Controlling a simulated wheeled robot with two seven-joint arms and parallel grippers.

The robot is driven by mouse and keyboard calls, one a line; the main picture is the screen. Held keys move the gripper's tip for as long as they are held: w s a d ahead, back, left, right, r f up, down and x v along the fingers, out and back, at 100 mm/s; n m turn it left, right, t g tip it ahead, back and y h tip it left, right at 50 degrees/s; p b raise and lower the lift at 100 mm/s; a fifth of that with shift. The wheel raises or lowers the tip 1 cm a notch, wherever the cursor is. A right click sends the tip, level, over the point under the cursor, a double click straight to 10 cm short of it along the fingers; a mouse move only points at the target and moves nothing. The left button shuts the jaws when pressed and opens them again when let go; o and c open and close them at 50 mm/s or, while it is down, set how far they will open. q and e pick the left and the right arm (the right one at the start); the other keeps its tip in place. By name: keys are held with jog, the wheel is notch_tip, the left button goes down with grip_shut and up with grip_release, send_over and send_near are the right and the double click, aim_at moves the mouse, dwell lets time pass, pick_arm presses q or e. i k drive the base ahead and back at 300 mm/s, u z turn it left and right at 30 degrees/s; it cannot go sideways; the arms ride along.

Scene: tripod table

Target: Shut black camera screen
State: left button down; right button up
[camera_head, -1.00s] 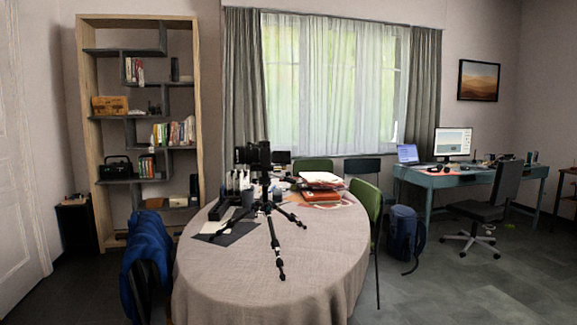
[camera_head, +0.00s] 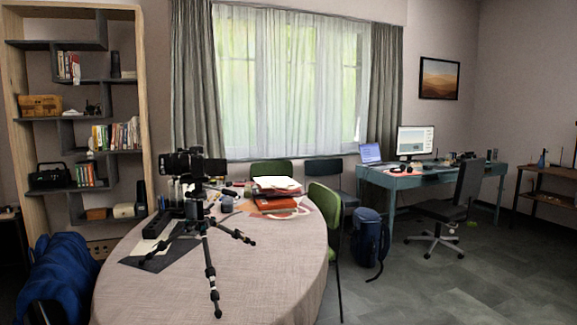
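A black camera (camera_head: 192,163) sits on a small black tripod (camera_head: 207,245) that stands on the round table, left of the picture's middle. A dark flat part, which looks like the camera's screen (camera_head: 215,171), sticks out to the right of the camera body. It is small and dark, so its exact angle is hard to tell. Neither of my grippers shows in the head view.
The round table (camera_head: 240,285) has a grey-beige cloth. Papers and an orange folder (camera_head: 275,203) lie behind the tripod. A blue jacket on a chair (camera_head: 60,275) stands at the left, a green chair (camera_head: 326,205) and blue backpack (camera_head: 369,240) at the right. Floor (camera_head: 440,290) is clear at the right.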

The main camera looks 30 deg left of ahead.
aim_at(212, 166)
jog(key=i, duration=1)
jog(key=u, duration=0.85)
jog(key=i, duration=0.45)
jog(key=u, duration=0.5)
